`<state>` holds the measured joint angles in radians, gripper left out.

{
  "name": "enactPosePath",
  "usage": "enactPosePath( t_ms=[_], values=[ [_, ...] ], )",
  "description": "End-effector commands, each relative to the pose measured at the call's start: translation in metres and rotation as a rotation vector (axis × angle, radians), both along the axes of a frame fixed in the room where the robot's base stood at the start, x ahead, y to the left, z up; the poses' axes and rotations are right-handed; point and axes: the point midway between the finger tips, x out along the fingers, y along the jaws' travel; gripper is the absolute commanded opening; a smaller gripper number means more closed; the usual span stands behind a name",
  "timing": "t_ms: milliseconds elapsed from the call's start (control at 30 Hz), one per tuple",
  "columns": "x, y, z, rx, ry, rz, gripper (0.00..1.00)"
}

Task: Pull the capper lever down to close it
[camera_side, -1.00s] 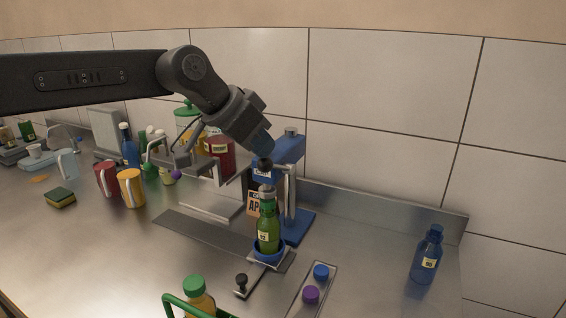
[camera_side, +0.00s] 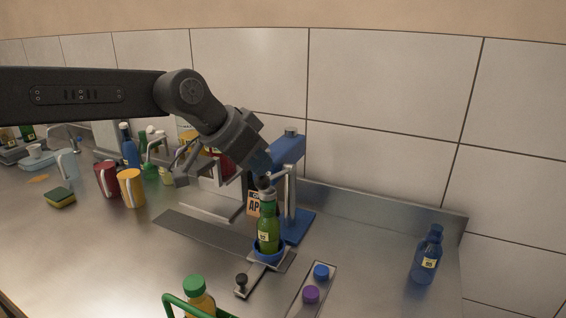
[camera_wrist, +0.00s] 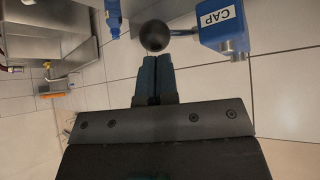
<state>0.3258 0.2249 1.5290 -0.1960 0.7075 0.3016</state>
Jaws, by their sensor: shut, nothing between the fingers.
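The blue capper (camera_side: 289,150) stands at the middle of the counter on its post. Its CAP label shows on the blue head (camera_wrist: 222,28) in the wrist view. The lever's black ball knob (camera_side: 264,183) is just below my gripper (camera_side: 262,168), above the green bottle. In the wrist view the knob (camera_wrist: 153,35) is right ahead of my shut, empty fingertips (camera_wrist: 154,62); I cannot tell whether they touch it. The green bottle (camera_side: 267,232) stands upright in the blue cup (camera_side: 268,252) under the capper.
A tray with a blue cap (camera_side: 321,271) and a purple cap (camera_side: 311,294) lies in front. A blue bottle (camera_side: 427,256) stands at the right. A yellow mug (camera_side: 131,188), a red mug (camera_side: 107,178) and a sponge (camera_side: 60,197) are at the left. The right counter is mostly clear.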

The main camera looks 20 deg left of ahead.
Motion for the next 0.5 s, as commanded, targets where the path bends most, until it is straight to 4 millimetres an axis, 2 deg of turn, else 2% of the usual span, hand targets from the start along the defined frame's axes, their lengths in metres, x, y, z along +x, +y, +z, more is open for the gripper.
enactPosePath(
  t_ms=[133, 500],
  values=[
    [-0.0015, 0.0000, -0.0070, 0.000, 0.000, 0.000, 0.00],
    [-0.0017, 0.0000, -0.0080, 0.000, 0.000, 0.000, 0.00]
  ],
)
